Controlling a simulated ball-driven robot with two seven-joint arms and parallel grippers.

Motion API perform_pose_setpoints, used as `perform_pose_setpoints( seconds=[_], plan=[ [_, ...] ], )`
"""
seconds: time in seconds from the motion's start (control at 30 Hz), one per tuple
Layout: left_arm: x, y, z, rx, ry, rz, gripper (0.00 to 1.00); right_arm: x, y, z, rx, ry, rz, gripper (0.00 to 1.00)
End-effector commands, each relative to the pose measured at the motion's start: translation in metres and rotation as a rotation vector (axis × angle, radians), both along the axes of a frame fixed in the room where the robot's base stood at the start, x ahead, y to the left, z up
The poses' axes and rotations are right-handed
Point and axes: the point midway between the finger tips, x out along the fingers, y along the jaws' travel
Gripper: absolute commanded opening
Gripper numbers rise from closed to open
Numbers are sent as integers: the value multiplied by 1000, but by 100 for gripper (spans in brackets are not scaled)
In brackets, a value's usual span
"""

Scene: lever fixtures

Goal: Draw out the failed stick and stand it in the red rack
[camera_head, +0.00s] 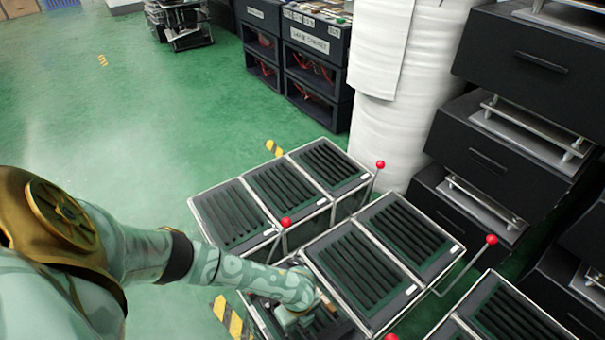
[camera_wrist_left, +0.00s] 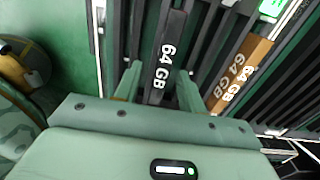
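In the left wrist view a black stick (camera_wrist_left: 168,55) marked "64 GB" stands in a slotted dark unit, between the two fingers of my left gripper (camera_wrist_left: 158,88). The fingers are apart, with a gap beside the stick, so the gripper looks open. A brown stick (camera_wrist_left: 240,72), also marked "64 GB", is just right of the right finger. A lit green display (camera_wrist_left: 271,8) is at the top right. In the head view my left gripper (camera_head: 303,318) is low over the front slotted unit, mostly hidden by its wrist. Which stick is failed I cannot tell. No red rack shows.
Several black slotted units (camera_head: 365,265) with pale frames stand close together. Levers with red balls (camera_head: 286,222), (camera_head: 380,164), (camera_head: 491,239) rise beside them. Dark drawers (camera_head: 490,160) and a white column (camera_head: 385,90) stand behind. Green floor (camera_head: 130,110) is open at left.

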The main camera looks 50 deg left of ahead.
Motion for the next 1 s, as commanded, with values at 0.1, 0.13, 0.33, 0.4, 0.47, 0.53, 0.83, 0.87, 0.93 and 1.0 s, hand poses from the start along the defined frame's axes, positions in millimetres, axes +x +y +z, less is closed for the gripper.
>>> perform_pose_setpoints(
  seconds=[0.1, 0.13, 0.33, 0.4, 0.47, 0.53, 0.83, 0.87, 0.93, 1.0],
  plan=[
    [0, 0, -2, 0, 0, 0, 40, 3, 2, 2, 11, -12, -4, 58],
    [0, 0, -2, 0, -1, 0, 40, 3, 2, 2, 12, -13, -5, 58],
    [1, 0, -2, 0, -2, 0, 34, 3, 2, 3, 13, -14, -5, 58],
    [1, 0, -2, 0, -1, 0, 15, 3, 2, 3, 12, -13, -5, 58],
    [1, 0, -2, 0, -1, 0, 0, 3, 2, 3, 12, -13, -4, 58],
    [1, 0, -2, 0, -1, 0, 0, 3, 2, 3, 11, -14, -5, 58],
    [1, 0, -1, 0, -2, 0, 0, 3, 2, 3, 10, -13, -5, 58],
    [1, 0, -1, 0, -2, 0, 0, 3, 2, 3, 11, -14, -4, 58],
    [1, 0, 0, 0, -2, 0, 0, 3, 2, 4, 10, -14, -5, 58],
    [1, 0, 1, 0, -2, 0, 0, 3, 2, 5, 9, -15, -4, 58]
  ],
)
